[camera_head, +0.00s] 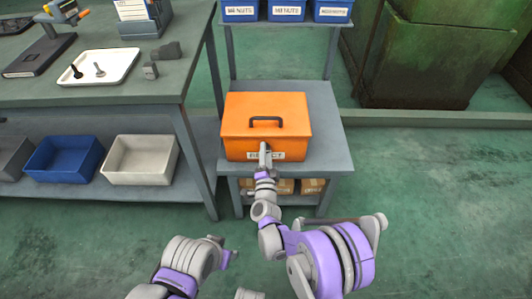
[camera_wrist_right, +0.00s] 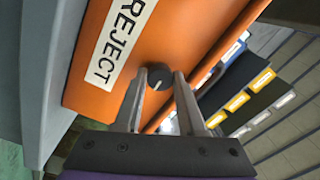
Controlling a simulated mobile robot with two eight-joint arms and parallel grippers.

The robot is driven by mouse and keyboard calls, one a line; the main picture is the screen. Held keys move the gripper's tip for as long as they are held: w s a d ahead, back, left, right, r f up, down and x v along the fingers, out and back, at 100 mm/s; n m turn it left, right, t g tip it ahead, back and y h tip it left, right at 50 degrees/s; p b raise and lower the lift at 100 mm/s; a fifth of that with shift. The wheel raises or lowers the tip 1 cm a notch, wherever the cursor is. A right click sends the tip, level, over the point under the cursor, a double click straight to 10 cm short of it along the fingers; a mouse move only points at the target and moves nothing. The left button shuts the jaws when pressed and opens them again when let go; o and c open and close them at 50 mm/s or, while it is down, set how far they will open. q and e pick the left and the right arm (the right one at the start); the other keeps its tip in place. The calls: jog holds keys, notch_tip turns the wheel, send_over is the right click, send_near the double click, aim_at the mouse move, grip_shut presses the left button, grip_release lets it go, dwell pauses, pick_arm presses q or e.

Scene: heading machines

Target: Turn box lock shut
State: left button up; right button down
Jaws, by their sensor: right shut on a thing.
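The orange box (camera_head: 290,110) stands on the grey shelf unit with its lid down and a dark handle on top. It carries a white REJECT label (camera_wrist_right: 119,42). Its lock is a small dark round knob (camera_wrist_right: 159,76) with a pale mark, on the front face beside the label in the right wrist view. My right gripper (camera_head: 265,148) is at the box front; in the right wrist view its fingers (camera_wrist_right: 160,92) are on either side of the knob, shut on it. In the head view the gripper hides the knob. My left arm is low in the head view; its gripper is not clearly seen.
Blue bins (camera_head: 287,12) sit on the shelf above and behind the box. Cardboard boxes (camera_head: 313,186) sit on the shelf below. A workbench with a white tray (camera_head: 98,67) stands at left, over a blue bin (camera_head: 64,158) and a white bin (camera_head: 140,160). Floor is clear at right.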

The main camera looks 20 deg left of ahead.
dwell(0.5)
jog(key=c, duration=0.5)
grip_release()
jog(key=shift+s, duration=0.1)
jog(key=p+v, duration=0.1)
jog(key=v, duration=0.9)
jog(key=shift+s+p, duration=0.3)
jog(key=shift+d, duration=0.2)
